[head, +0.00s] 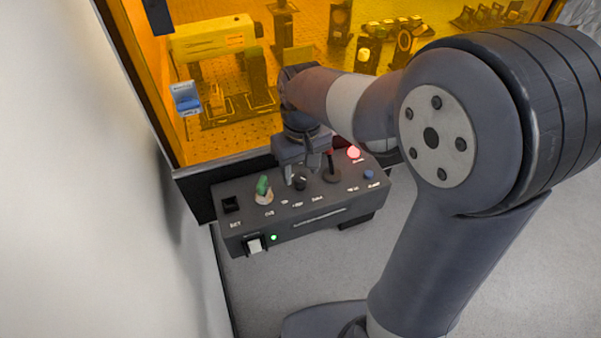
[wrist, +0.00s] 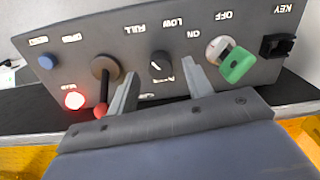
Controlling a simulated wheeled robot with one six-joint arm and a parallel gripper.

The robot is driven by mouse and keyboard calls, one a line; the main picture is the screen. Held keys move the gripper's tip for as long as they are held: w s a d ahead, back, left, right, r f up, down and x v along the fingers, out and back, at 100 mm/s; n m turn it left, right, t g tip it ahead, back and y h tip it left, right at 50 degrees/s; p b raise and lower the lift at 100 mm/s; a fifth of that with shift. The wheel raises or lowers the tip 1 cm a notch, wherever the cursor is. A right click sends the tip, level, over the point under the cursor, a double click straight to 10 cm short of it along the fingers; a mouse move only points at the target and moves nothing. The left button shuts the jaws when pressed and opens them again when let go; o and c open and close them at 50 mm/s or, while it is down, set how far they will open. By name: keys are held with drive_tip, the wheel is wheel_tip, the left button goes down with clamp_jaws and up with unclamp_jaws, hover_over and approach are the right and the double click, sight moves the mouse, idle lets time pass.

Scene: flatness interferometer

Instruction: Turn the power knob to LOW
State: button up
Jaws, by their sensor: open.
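The power knob (head: 300,183) is a small black dial with a white pointer mark on the dark control box (head: 320,210). It also shows in the wrist view (wrist: 160,66), where the picture is upside down. The labels LOW (wrist: 173,22) and FULL (wrist: 135,28) are printed near it; the mark does not clearly line up with LOW. My gripper (head: 302,174) points down over the box at the knob. In the wrist view my gripper (wrist: 160,74) is open, one finger on each side of the knob, with gaps visible. Contact cannot be told.
A green key switch (wrist: 236,64) stands close on one side of the knob, and a red-tipped lever (wrist: 102,85) on the other. An amber enclosure (head: 220,145) stands behind; a wall is left.

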drive_tip(key=shift+f, duration=0.95)
drive_tip(key=shift+c, duration=0.2)
drive_tip(key=c, duration=1)
drive_tip(key=shift+o, duration=0.2)
drive_tip(key=shift+m, duration=0.4)
drive_tip(key=m+p, duration=0.1)
drive_tip(key=m, duration=0.2)
drive_tip(key=shift+r, duration=0.1)
drive_tip(key=m, duration=0.3)
drive_tip(key=shift+a+m+p, duration=0.1)
drive_tip(key=shift+m+p, duration=0.2)
drive_tip(key=m, duration=0.6)
drive_tip(key=shift+p, duration=0.4)
drive_tip(key=shift+m, duration=0.4)
